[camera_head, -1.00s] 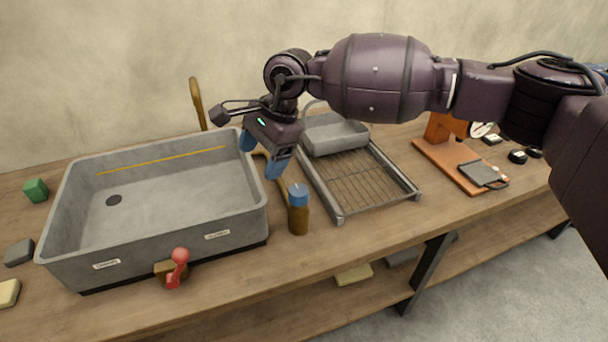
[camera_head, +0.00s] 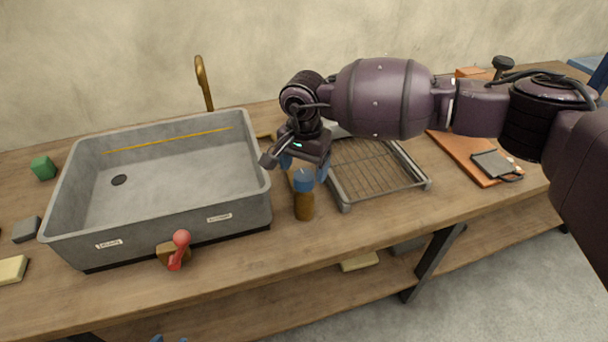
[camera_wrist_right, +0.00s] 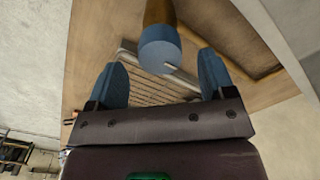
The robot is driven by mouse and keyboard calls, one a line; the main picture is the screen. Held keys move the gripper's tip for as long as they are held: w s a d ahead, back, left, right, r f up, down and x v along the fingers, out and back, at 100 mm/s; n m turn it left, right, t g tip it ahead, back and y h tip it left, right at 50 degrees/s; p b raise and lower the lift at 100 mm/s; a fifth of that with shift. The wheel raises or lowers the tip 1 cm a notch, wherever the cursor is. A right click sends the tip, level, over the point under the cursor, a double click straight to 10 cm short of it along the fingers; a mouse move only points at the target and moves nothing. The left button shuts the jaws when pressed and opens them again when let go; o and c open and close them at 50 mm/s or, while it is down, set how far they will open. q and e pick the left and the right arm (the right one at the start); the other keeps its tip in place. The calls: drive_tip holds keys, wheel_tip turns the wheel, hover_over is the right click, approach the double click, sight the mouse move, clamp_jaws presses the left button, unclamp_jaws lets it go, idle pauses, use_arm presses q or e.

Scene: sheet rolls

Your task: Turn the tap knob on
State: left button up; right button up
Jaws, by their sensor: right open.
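The red tap knob (camera_head: 180,248), a ball-topped lever on a brown base, sits on the front wall of the grey sink (camera_head: 150,235). The brass faucet (camera_head: 203,82) stands behind the sink. My right gripper (camera_head: 303,168) is open at the sink's right side, its blue fingers around or just above the blue cap of a brown bottle (camera_head: 304,205). In the right wrist view the blue cap (camera_wrist_right: 160,50) lies between and ahead of the spread fingers; contact cannot be told. Blue tips at the bottom edge appear to be my left gripper (camera_head: 168,339), mostly out of frame.
A wire drying rack (camera_head: 375,170) stands right of the bottle, partly behind my right arm. An orange board with a dark pan (camera_head: 492,163) lies farther right. A green block (camera_head: 43,168), a grey block (camera_head: 26,229) and a yellow block (camera_head: 11,270) lie left of the sink.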

drive_tip(key=shift+f, duration=1.45)
drive_tip(key=c, duration=0.9)
